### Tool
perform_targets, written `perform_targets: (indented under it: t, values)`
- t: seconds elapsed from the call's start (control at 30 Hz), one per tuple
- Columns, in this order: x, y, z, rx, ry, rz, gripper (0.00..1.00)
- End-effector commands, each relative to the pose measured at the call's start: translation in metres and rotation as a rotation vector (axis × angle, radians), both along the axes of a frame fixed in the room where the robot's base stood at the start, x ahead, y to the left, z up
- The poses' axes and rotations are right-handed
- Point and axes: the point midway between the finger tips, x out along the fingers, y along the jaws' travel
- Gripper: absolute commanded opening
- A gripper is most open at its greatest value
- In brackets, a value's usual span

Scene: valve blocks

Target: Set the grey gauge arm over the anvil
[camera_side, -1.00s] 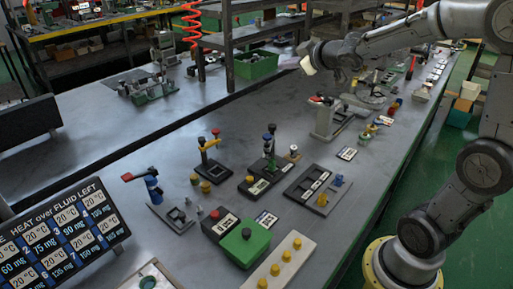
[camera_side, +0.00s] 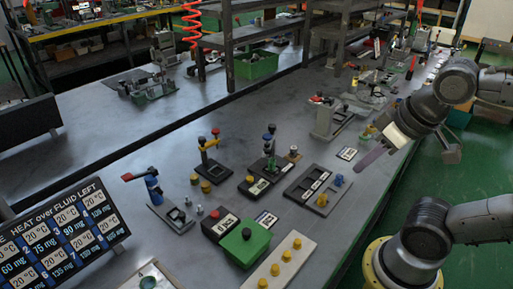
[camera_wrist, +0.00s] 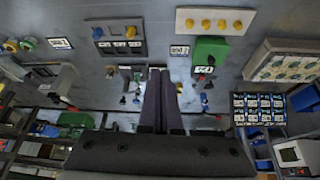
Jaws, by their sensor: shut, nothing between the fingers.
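In the wrist view a grey block at the left (camera_wrist: 62,82) appears to be the same stand. My gripper (camera_side: 362,166) is over the bench's right side, in front and to the right of the stand, apart from it. In the wrist view its two long dark fingers (camera_wrist: 158,70) lie together, shut and empty.
A black tray with yellow and blue knobs (camera_side: 305,186), a small card (camera_side: 347,153) and a green box (camera_side: 244,243) stand nearby. A red-handled blue valve (camera_side: 152,185) is at left. Shelf posts (camera_side: 229,60) rise behind.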

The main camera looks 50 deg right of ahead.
Motion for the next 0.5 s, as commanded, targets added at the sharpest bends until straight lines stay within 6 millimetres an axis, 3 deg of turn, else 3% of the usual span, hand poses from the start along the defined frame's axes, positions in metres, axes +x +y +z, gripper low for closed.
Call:
perform_targets:
  t: [0.27,0.5]
  values:
    - [0.013,-0.041,0.032,-0.138,0.077,-0.167,0.0]
    - [0.044,-0.072,0.054,-0.29,0.166,-0.28,0.0]
